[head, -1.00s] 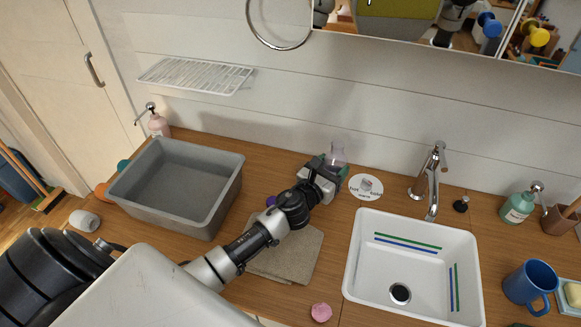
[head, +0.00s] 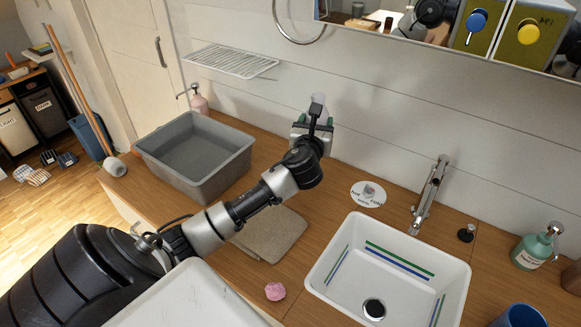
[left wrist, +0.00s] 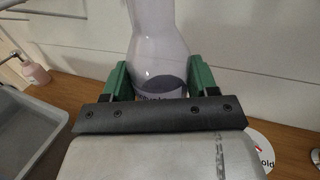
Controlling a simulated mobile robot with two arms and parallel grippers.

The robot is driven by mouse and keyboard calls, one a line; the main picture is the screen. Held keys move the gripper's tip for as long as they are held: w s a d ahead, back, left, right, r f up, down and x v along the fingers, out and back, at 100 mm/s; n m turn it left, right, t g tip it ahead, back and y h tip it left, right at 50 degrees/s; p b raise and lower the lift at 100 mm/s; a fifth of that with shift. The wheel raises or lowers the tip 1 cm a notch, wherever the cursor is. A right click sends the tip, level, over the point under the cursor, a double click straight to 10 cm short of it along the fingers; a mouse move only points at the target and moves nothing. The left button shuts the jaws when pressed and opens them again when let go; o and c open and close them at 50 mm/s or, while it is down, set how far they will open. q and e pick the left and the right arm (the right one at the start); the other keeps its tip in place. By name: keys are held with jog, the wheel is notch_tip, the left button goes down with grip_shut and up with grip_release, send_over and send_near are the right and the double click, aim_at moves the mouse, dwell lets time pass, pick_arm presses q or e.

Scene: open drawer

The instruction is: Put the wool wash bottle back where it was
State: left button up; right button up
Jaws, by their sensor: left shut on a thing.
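My left gripper (head: 312,127) is shut on a pale lilac, see-through bottle (head: 317,103), taken as the wool wash bottle. The bottle is upright and seems held above the back of the counter, close to the wall. In the left wrist view the green fingers of the left gripper (left wrist: 160,88) clasp both sides of the bottle (left wrist: 158,38). Its label is mostly hidden behind the gripper, and its base is out of sight. My right gripper is not in view.
A grey basin (head: 238,157) stands left of my arm, with a pink pump bottle (head: 199,104) behind it. A white sink (head: 455,276), tap (head: 431,195) and round white disc (head: 358,188) are to the right. A beige cloth (head: 268,237) and pink lump (head: 275,291) lie in front.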

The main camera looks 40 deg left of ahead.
pick_arm(q)
jog(key=shift+s+a, duration=0.1)
jog(key=shift+a, duration=0.25)
jog(key=shift+w+a+f+b, duration=0.15)
jog(key=shift+a+f+b, duration=0.25)
jog(key=shift+a+f, duration=1.5)
jog(key=shift+w+a+f+b, duration=0.2)
jog(key=shift+a+f+b, duration=0.15)
jog(key=shift+a+f, duration=1.55)
jog(key=shift+w+a+f+b, duration=0.15)
jog(key=shift+a+f+b, duration=0.25)
jog(key=shift+a+f, duration=1.5)
jog(key=shift+a+r, duration=0.15)
jog(key=shift+r, duration=0.1)
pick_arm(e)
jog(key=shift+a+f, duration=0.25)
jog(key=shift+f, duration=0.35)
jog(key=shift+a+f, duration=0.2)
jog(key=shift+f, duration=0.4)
pick_arm(q)
jog(key=shift+s+f, duration=0.1)
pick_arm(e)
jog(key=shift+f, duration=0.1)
pick_arm(q)
jog(key=o, duration=0.6)
jog(key=shift+f, duration=0.1)
jog(key=o, duration=0.5)
jog(key=shift+c, duration=0.2)
